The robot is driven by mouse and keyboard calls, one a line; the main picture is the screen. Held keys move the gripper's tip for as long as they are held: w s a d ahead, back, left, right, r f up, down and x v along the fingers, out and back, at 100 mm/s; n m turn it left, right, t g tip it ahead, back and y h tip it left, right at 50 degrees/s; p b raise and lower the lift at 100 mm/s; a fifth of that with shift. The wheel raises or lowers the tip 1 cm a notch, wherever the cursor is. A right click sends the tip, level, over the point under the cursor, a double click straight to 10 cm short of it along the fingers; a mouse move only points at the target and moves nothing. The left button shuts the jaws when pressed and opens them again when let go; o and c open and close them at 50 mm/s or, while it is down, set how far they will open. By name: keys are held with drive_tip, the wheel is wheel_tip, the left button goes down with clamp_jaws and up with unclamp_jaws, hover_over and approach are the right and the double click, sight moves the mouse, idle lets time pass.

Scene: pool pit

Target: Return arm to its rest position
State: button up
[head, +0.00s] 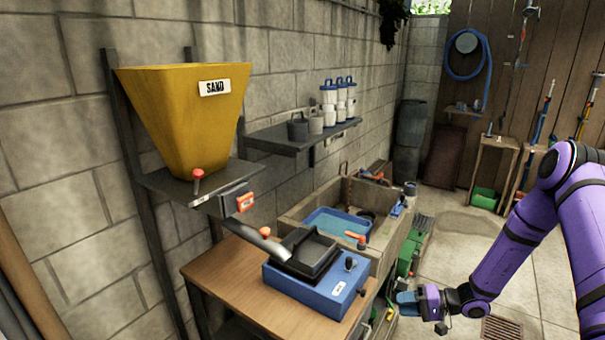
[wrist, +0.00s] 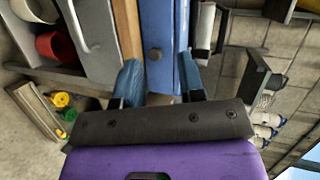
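My gripper (head: 404,298) hangs low at the end of my bent purple arm, on the right of the head view. It is in front of and to the right of the workbench (head: 228,257), over the paved floor. In the wrist view, the two blue fingers of my gripper (wrist: 160,76) stand apart, with nothing visibly held between them. A blue panel (wrist: 160,42) with a round knob shows beyond the gap; I cannot tell how far off it is.
A blue machine (head: 310,290) with a black top sits on the workbench. A yellow sand hopper (head: 185,115) stands above it. A stone sink (head: 385,225) with a blue basin (head: 337,222) is behind. A floor drain (head: 502,329) lies right of my gripper. Open floor (head: 455,255) stretches behind it.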

drive_tip(key=s+a+r+n+g+h, duration=0.1)
drive_tip(key=s+r+n+g+h, duration=0.2)
drive_tip(key=r, duration=1.2)
drive_tip(key=s+a+r+n+g+h, duration=0.1)
drive_tip(key=s+r+g+h, duration=0.35)
drive_tip(key=r, duration=1.05)
drive_tip(key=s+d+r+t+h, duration=0.1)
drive_tip(key=s+r+t+h, duration=0.2)
drive_tip(key=s+r, duration=0.5)
drive_tip(key=s+d+r+m+t+h, duration=0.1)
drive_tip(key=s+r+t, duration=0.5)
drive_tip(key=s, duration=0.9)
drive_tip(key=shift+s+d+r+h, duration=0.25)
drive_tip(key=shift+d+r+h, duration=0.25)
drive_tip(key=shift+r+h, duration=1.05)
drive_tip(key=shift+r+y, duration=0.25)
drive_tip(key=shift+y, duration=0.05)
